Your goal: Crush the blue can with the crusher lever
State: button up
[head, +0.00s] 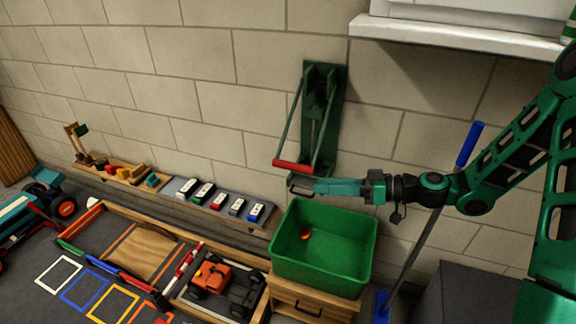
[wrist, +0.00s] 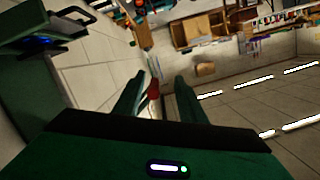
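The green can crusher (head: 322,105) is mounted on the block wall, with a long lever ending in a red handle (head: 292,165). My gripper (head: 290,184) is just below the red handle in the head view, its arm reaching in from the right. In the wrist view its two fingers (wrist: 157,92) stand apart; a small red piece shows between them, and I cannot tell whether it is the handle. A green frame with a small blue patch (wrist: 42,42) shows at upper left there; I cannot tell whether this is the blue can. No can is clearly visible in the head view.
A green bin (head: 284,259) with a small orange-red object (head: 305,233) inside stands below my gripper. Several toy cars (head: 204,193) line a ledge at left. A blue-handled pole (head: 430,235) leans at right, under my arm. A white sill (head: 450,36) juts out above.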

aim_at(278, 163)
jog(key=w+a, duration=0.1)
jog(key=a, duration=0.2)
jog(key=w+a+r+t+y, duration=0.1)
jog(key=w+a, duration=0.1)
jog(key=a, duration=0.2)
jog(key=w+a+r+t, duration=0.1)
jog(key=w+a, duration=0.1)
jog(key=a, duration=0.2)
jog(key=shift+w+a+r+m+y, duration=0.1)
jog(key=shift+m+y, duration=0.2)
jog(key=shift+y, duration=0.1)
grip_shut()
